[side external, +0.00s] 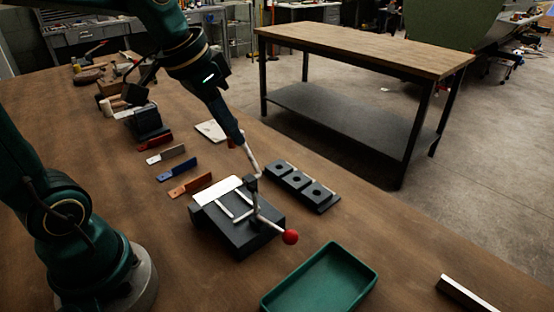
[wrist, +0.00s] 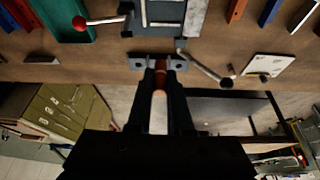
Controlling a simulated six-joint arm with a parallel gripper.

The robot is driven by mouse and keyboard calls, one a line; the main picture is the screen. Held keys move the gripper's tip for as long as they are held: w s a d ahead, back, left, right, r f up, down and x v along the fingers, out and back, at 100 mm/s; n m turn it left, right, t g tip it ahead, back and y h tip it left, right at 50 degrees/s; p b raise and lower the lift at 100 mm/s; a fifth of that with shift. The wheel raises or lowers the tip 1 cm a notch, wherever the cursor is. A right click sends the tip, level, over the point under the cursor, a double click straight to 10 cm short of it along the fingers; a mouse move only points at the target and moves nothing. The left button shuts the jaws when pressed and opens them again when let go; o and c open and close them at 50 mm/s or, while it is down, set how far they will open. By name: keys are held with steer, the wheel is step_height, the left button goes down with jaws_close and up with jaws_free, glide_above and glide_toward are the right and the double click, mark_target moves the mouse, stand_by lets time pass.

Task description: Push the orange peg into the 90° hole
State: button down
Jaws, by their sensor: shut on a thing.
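My gripper (wrist: 161,66) is shut on the orange peg (wrist: 159,82), which shows between the two dark fingers in the wrist view. A dark block with several round holes (side external: 303,186) lies on the bench right of the bending tool. In the wrist view, the block (wrist: 136,62) appears past the fingertips, with a hole visible on either side and its middle hidden. I cannot tell whether the peg touches the block. No angle marking is readable, so I cannot tell which hole is 90°. In the side view my gripper (side external: 241,141) is above the bench; the peg is not distinct there.
A dark bending tool (side external: 238,235) with a red-knobbed lever (side external: 290,237) stands beside the block. A green tray (side external: 322,280) is at the front. Orange, blue, grey and red strips (side external: 190,186) lie left. A white plate (side external: 212,131) lies behind. The bench edge is close behind the block.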

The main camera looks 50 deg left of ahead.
steer(key=w+a+n+y, duration=0.1)
steer(key=w+a+n, duration=0.2)
steer(key=w, duration=0.6)
steer(key=w+a+f, duration=0.2)
steer(key=w+f, duration=0.4)
steer(key=f, duration=0.2)
steer(key=shift+w, duration=0.15)
steer(key=shift+f, duration=0.1)
steer(key=shift+f, duration=2.8)
steer(key=shift+f, duration=0.9)
